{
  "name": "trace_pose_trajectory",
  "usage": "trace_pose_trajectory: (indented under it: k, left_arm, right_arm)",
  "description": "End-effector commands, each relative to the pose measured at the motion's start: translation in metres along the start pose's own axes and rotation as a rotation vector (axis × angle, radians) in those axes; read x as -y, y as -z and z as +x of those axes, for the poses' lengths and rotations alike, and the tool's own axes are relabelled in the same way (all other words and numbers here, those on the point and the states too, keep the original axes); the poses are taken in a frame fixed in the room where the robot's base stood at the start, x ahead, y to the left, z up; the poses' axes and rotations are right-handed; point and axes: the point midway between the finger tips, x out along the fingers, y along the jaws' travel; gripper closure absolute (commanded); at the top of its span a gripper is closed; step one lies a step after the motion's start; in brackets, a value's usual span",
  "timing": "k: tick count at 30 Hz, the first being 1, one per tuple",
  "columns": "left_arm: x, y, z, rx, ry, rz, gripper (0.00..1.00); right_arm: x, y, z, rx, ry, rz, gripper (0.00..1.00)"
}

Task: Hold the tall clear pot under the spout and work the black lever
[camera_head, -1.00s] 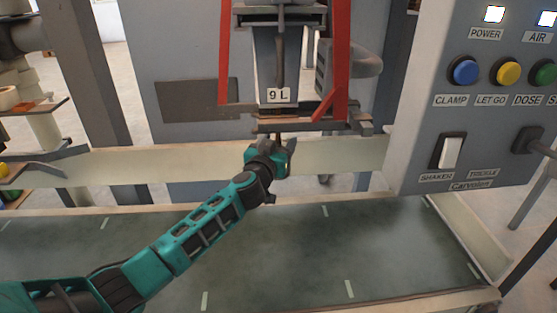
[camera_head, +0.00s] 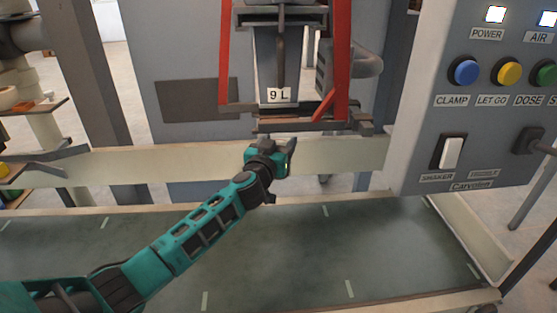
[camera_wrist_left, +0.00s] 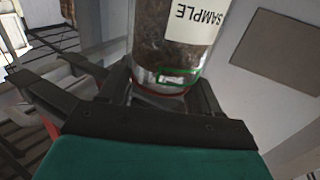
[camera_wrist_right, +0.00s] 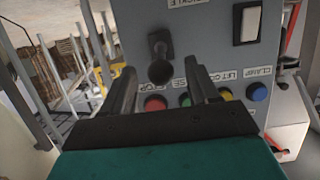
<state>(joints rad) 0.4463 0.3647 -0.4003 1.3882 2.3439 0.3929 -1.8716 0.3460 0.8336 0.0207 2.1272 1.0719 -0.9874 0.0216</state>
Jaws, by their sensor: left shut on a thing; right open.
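The tall clear pot (camera_wrist_left: 165,45) shows in the left wrist view, with a white SAMPLE label and dark brown material inside; its top is out of frame. My left gripper (camera_head: 284,153) is shut on it, below the spout area under the 9 L sign. In the head view the pot is hidden or too small to make out. The black lever (camera_head: 528,140) sits on the grey panel at the right; it also shows in the right wrist view (camera_wrist_right: 159,62). My right gripper (camera_wrist_right: 162,88) is open, facing the lever, with no visible contact.
The grey panel (camera_head: 420,130) carries blue, yellow and green buttons and a white rocker switch (camera_head: 452,153). Red frame bars (camera_head: 342,60) flank the filler. A pale rail (camera_head: 120,163) runs behind my left gripper. The dark green bed (camera_head: 300,250) below is clear.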

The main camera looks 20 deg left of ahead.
Motion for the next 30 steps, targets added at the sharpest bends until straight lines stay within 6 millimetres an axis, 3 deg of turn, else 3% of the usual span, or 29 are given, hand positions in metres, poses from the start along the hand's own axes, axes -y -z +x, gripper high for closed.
trace_pose_trajectory:
  k: [13, 30]
  left_arm:
    - [0.000, 0.001, 0.000, -0.001, 0.000, 0.000, 0.84]
    - [0.000, 0.001, 0.000, -0.001, 0.000, 0.000, 0.84]
  right_arm:
    - [0.000, -0.006, -0.063, 0.002, 0.001, 0.003, 0.40]
    - [0.000, -0.006, -0.069, 0.000, 0.001, 0.001, 0.40]
